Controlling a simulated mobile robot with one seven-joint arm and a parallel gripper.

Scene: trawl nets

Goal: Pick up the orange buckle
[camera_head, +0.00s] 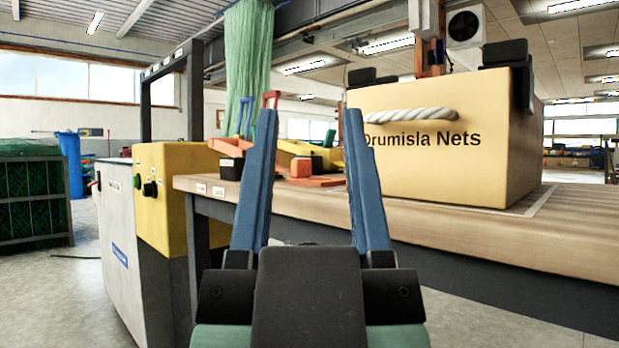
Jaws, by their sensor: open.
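My gripper (309,112) is in the foreground with its two blue fingers spread wide and nothing between them. Between the fingers, on the wooden bench (480,238) behind, is a small orange-red block (301,167). A flat orange piece (318,182) lies beside it. Both are small and partly crowded by other items, so I cannot tell whether either is the orange buckle. My gripper is apart from them, on the near side of the bench.
A large yellow box (430,165) with a rope handle and "Drumisla Nets" lettering fills the bench's right. Left of my fingers are an orange bin (230,147) and a black block (230,166). A yellow-and-grey machine cabinet (162,190) stands at left. Open floor lies further left.

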